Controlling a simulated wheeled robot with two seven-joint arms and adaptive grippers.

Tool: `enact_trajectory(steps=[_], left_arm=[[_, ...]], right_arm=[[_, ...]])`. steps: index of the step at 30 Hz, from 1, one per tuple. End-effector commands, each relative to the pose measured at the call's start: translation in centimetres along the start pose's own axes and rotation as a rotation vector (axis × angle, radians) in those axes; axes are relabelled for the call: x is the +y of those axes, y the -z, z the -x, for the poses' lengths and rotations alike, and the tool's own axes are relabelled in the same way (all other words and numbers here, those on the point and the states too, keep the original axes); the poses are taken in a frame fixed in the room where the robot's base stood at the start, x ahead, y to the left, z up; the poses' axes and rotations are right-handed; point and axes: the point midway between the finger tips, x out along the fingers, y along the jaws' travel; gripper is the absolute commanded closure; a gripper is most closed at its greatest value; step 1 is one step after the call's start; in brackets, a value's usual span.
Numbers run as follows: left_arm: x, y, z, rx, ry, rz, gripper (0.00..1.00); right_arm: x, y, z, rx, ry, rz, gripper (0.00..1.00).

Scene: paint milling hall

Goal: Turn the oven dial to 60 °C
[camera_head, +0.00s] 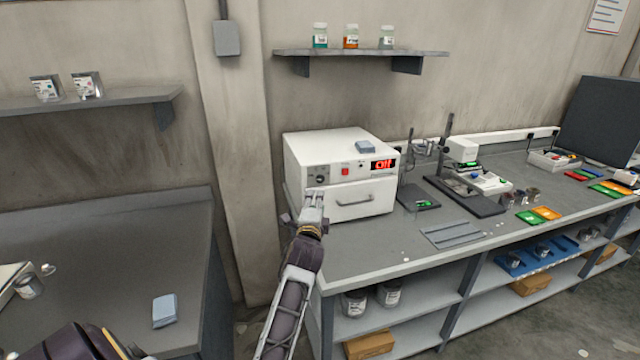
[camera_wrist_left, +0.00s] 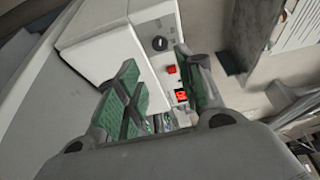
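The white oven (camera_head: 318,150) stands at the left end of the long bench. Its dark dial (camera_head: 320,180) is at the left of the front panel, just above my left gripper (camera_head: 314,200) in the head view. The display (camera_head: 383,164) reads "Off" in red. In the left wrist view the dial (camera_wrist_left: 160,43) shows beyond the gap between the green-padded fingers, which are apart and empty. My left gripper (camera_wrist_left: 158,62) is in front of the panel, and I see no contact with the dial. My right gripper is not in view.
A red switch (camera_head: 345,171) sits right of the dial, above the oven door handle (camera_head: 354,201). A blue-grey block (camera_head: 365,147) lies on the oven. A stand with a dark base (camera_head: 420,198) is to its right. A pillar (camera_head: 240,150) rises at the left.

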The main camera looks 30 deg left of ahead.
Motion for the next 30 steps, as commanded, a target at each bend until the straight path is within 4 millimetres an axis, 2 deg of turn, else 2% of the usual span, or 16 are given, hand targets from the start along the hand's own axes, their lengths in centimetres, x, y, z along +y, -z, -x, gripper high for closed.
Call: enact_trajectory(steps=[11,30], left_arm=[[-0.1,0.0,-1.5,0.0,0.0,0.001,0.62],[0.0,0.0,-7.4,0.0,-0.001,0.001,0.62]], right_arm=[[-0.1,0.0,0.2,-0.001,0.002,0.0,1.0],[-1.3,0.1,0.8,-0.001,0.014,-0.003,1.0]])
